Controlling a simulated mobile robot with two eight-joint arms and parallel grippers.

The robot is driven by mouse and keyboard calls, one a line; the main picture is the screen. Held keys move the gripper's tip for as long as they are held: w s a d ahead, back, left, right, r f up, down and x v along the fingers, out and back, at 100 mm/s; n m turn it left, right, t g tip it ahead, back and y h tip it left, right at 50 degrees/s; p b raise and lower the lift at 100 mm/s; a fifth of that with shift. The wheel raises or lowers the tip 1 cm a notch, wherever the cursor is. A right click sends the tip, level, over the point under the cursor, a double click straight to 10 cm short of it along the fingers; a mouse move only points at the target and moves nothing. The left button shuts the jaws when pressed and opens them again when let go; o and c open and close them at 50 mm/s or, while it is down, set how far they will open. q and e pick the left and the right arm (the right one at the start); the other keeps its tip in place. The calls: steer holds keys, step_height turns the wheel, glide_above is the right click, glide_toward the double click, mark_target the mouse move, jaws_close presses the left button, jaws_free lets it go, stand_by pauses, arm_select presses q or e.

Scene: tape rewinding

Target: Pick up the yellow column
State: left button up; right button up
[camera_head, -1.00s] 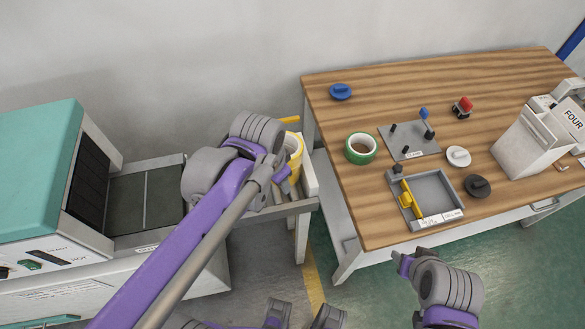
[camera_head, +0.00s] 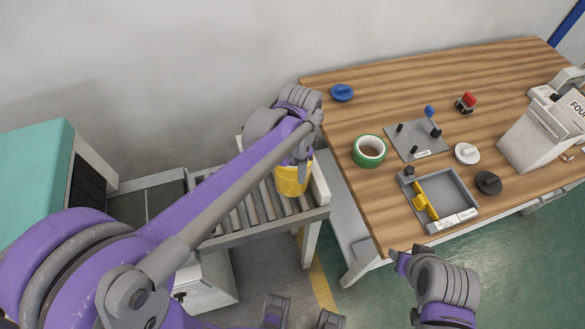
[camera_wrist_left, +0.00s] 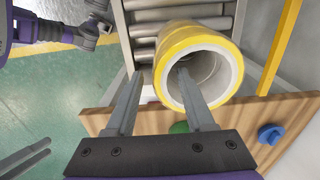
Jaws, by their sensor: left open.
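The yellow column (camera_head: 292,180) is a thick hollow roll with a white inner wall, standing on the roller conveyor left of the table. In the left wrist view the yellow column (camera_wrist_left: 195,42) shows its open end towards me. My left gripper (camera_head: 302,165) is just above it, open and empty. In the left wrist view my left gripper (camera_wrist_left: 159,72) has one finger beside the outer wall and the other over the hollow; whether they touch it I cannot tell. My right arm shows low at the right in the head view; its jaws are unclear.
The wooden table (camera_head: 365,95) holds a green tape roll (camera_head: 369,151), a grey tray (camera_head: 457,195), a peg plate (camera_head: 415,140) and a white box (camera_head: 535,135). The conveyor (camera_head: 255,205) has a raised side rail near the column. A teal-topped machine (camera_head: 35,165) stands left.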

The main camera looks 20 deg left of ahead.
arm_select(q)
step_height(320, 180, down, 4)
steer(key=shift+r, duration=0.15)
jaws_close()
stand_by(1.4)
